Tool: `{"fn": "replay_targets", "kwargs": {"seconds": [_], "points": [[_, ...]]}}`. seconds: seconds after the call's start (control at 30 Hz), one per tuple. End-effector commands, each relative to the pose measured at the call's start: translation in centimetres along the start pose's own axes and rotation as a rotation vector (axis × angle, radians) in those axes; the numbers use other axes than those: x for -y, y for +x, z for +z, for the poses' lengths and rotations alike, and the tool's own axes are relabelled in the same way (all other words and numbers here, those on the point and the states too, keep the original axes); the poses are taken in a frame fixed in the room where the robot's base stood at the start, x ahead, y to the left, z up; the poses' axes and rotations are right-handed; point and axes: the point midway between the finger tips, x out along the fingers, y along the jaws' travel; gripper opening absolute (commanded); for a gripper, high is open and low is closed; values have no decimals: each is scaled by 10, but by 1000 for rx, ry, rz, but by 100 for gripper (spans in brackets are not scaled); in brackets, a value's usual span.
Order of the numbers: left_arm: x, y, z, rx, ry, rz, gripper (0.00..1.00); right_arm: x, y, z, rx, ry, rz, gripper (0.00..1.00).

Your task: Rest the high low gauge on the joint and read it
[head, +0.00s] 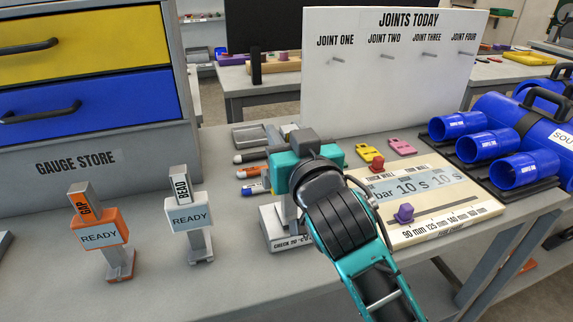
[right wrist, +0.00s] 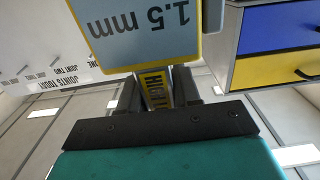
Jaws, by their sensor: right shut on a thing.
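The high low gauge shows in the right wrist view as a display (right wrist: 145,28) reading 1.5 mm, upside down, with a yellow stem (right wrist: 155,88) lettered "HIGH". My right gripper (right wrist: 165,90) is shut on that stem. In the head view my right gripper and wrist hide most of the gauge, above a grey block (head: 284,239) with partly covered lettering. I cannot tell whether the gauge touches the block. Blue pipe pieces (head: 507,170) lie at the right; no joint is clearly visible under the gauge. My left gripper is not in view.
An orange GAP gauge (head: 119,264) and a grey BEAD gauge (head: 201,245), both showing READY, stand at left by the drawer cabinet (head: 95,150). Markers (head: 252,172) lie behind my gripper. A chart board (head: 430,227) with coloured sliders lies right; the joints board (head: 385,90) stands behind.

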Motion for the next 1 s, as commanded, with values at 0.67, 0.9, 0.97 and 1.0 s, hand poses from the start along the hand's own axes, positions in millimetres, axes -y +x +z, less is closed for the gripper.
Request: {"fn": "replay_targets", "kwargs": {"seconds": [0.67, 0.9, 0.97, 1.0], "points": [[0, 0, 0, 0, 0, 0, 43, 0, 0, 4, 9, 0, 0, 59], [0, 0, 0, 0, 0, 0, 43, 0, 0, 3, 8, 0, 1, 62], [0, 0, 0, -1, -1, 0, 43, 0, 0, 3, 7, 0, 0, 62], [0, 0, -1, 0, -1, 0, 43, 0, 0, 2, 7, 0, 0, 62]]}}
